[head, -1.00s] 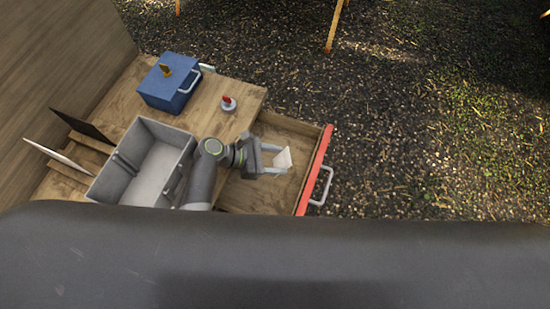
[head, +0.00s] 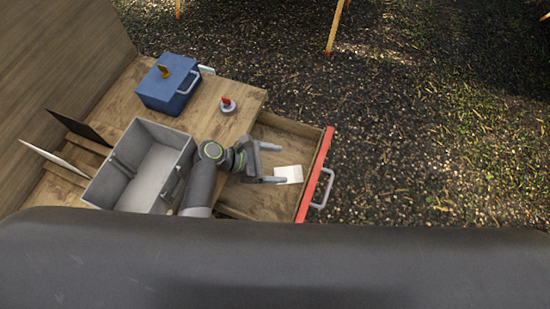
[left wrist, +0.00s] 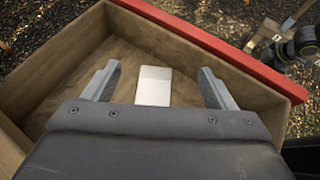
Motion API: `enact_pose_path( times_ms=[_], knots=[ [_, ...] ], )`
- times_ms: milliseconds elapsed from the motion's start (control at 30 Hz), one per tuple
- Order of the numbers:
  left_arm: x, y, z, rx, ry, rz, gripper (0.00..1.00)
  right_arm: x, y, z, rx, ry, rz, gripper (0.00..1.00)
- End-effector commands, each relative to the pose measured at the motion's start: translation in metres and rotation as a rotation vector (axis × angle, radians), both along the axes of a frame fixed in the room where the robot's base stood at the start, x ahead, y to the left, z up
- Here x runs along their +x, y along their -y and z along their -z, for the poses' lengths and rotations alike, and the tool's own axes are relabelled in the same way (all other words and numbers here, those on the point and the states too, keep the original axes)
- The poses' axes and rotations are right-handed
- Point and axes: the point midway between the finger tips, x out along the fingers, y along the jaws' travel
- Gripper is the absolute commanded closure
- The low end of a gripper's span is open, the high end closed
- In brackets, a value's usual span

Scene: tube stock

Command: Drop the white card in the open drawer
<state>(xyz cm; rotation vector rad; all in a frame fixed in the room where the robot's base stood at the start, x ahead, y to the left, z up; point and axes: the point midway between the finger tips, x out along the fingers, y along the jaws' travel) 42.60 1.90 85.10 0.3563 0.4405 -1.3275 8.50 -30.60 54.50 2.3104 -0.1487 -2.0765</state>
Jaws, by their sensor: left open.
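The white card (head: 289,174) lies flat on the floor of the open drawer (head: 264,202), near the red front panel. It also shows in the left wrist view (left wrist: 154,86), between and beyond my fingertips, touching neither. My left gripper (head: 281,164) is open and empty over the drawer, its fingers spread on either side of the card's line. In the left wrist view the gripper (left wrist: 158,82) shows both fingers well apart. My right gripper is not clearly seen in the head view.
A grey open bin (head: 150,190) stands on the wooden bench left of my arm. A blue box (head: 168,86) with a handle and a small red-topped object (head: 227,104) stand behind. A dark panel (head: 78,127) and a white panel (head: 53,158) lean in slots at left.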

Motion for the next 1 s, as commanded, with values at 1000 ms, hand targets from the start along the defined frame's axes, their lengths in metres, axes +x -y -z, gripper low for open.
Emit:
enact_pose_path(
  times_ms=[1000],
  knots=[
    [0.000, 0.000, -0.099, 0.000, -0.001, -0.001, 0.21, 0.000, 0.000, -0.001, 0.000, 0.000, 0.000, 0.70]
  ],
)
